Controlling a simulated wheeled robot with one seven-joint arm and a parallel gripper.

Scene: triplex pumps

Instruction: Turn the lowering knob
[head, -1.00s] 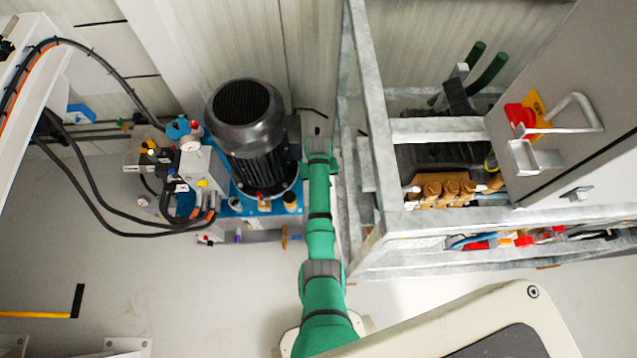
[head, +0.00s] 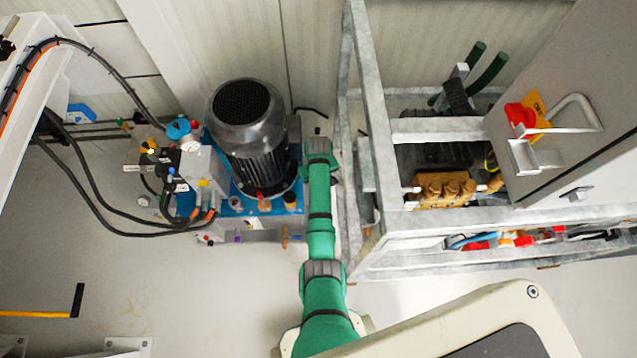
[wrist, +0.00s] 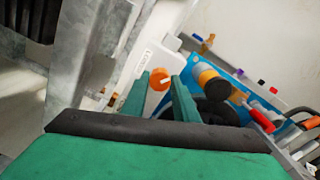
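In the wrist view, a round orange knob (wrist: 159,79) sits on a white panel (wrist: 150,60) with a small printed label too blurred to read. I cannot tell for certain that this is the lowering knob. My gripper (wrist: 163,97) has its two green fingers apart, and the knob shows between them, just beyond the tips. I cannot tell whether a finger touches it. In the head view, my green arm reaches up between the pump unit and the metal frame, with my gripper (head: 318,133) at its far end. The knob cannot be made out there.
A blue hydraulic unit (head: 232,205) with a black motor (head: 247,120) and hoses stands left of my arm. A galvanised frame (head: 372,120) stands close on the right, with a grey cabinet (head: 575,110). Open floor (head: 190,290) lies at lower left.

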